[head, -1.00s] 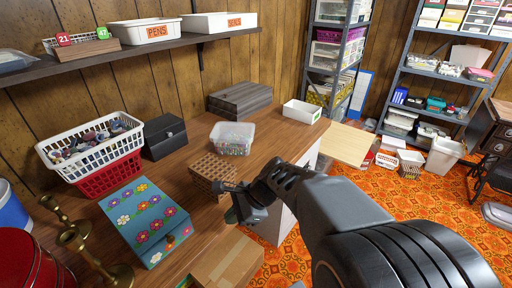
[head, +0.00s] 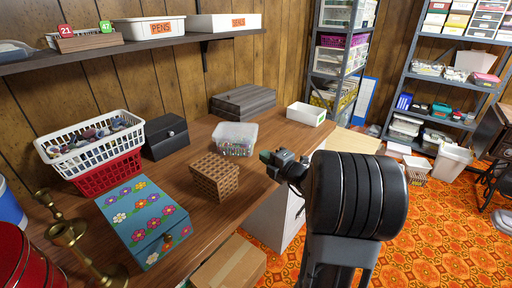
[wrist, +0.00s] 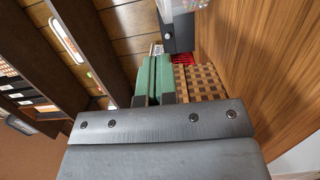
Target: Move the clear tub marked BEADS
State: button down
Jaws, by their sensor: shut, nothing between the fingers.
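The clear tub (head: 234,139) holds small multicoloured beads and stands on the wooden counter (head: 262,130). No BEADS marking is readable on it. A clear container that looks like the same tub (wrist: 186,5) is cut off by the top edge of the wrist view. My gripper (head: 266,157) is to the right of the tub in the head view, near the counter's front edge, and apart from it. In the wrist view its green fingers (wrist: 154,80) are together with nothing between them.
A flowered blue box (head: 143,218) is front left. A shelf (head: 110,47) overhangs the back.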

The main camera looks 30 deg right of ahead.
aim_at(249, 140)
jog(key=b+x, duration=0.1)
jog(key=x, duration=0.4)
jog(key=shift+f, duration=0.1)
jog(key=shift+w+d, duration=0.55)
jog(key=shift+w, duration=0.35)
jog(key=shift+w+d+b, duration=0.3)
jog(key=shift+w+d, duration=0.15)
jog(key=shift+w, duration=0.3)
